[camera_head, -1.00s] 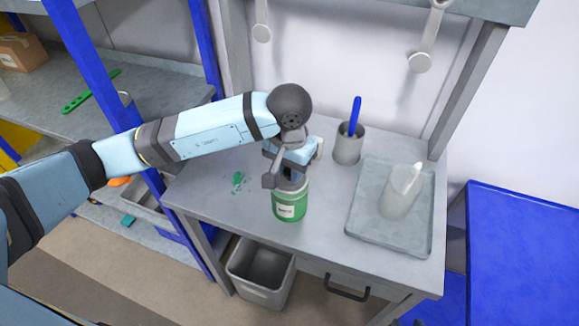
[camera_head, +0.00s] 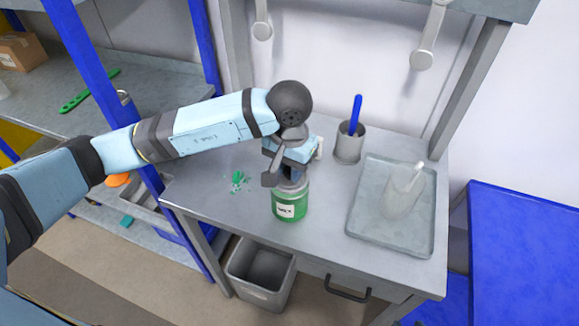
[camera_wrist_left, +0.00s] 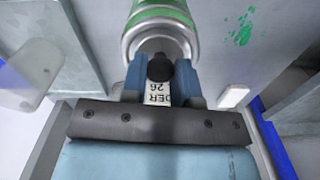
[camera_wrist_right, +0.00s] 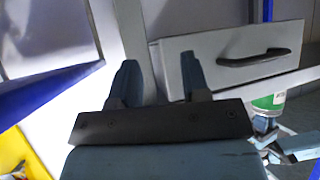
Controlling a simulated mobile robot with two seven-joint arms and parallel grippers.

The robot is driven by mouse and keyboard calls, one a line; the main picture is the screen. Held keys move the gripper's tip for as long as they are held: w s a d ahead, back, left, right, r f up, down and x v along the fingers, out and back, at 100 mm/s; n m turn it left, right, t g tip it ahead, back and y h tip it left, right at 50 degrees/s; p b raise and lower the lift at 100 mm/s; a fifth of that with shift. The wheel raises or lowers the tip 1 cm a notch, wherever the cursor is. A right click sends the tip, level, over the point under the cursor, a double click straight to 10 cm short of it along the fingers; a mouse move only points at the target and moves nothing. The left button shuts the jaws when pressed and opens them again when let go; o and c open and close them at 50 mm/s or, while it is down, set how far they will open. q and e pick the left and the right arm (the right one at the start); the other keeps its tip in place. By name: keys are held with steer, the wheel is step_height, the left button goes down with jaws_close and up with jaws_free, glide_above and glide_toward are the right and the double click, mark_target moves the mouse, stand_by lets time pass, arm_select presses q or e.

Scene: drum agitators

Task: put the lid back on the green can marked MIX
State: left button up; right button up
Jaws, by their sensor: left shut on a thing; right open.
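The green can (camera_head: 291,206) with a white MIX label stands upright on the grey bench. My left gripper (camera_head: 291,179) is directly above it, pointing down at its top. In the left wrist view its fingers (camera_wrist_left: 160,75) are shut on a black knob (camera_wrist_left: 160,67), with the can's metal rim (camera_wrist_left: 133,42) just beyond. The lid is mostly hidden, and I cannot tell whether it is fully seated. A white label reading "DER 26" shows between the fingers. My right gripper (camera_wrist_right: 160,80) is open and empty, away from the can (camera_wrist_right: 268,102), in the right wrist view.
A grey tray (camera_head: 360,228) with a scoop (camera_head: 403,196) is right of the can. A grey cup (camera_head: 348,148) with a blue-handled tool stands behind. Green spatters (camera_head: 238,182) mark the bench at left. A grey bin (camera_head: 262,284) stands below, beside the drawer handle (camera_head: 348,289).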

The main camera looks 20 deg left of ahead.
arm_select(q)
steer(key=b, duration=0.3)
steer(key=shift+f+b, duration=0.15)
steer(key=shift+b, duration=0.15)
stand_by(2.8)
stand_by(0.4)
steer(key=o, duration=1.5)
steer(key=shift+c, duration=0.2)
steer(key=shift+r+p, duration=0.65)
steer(key=shift+r, duration=2.9)
jaws_close()
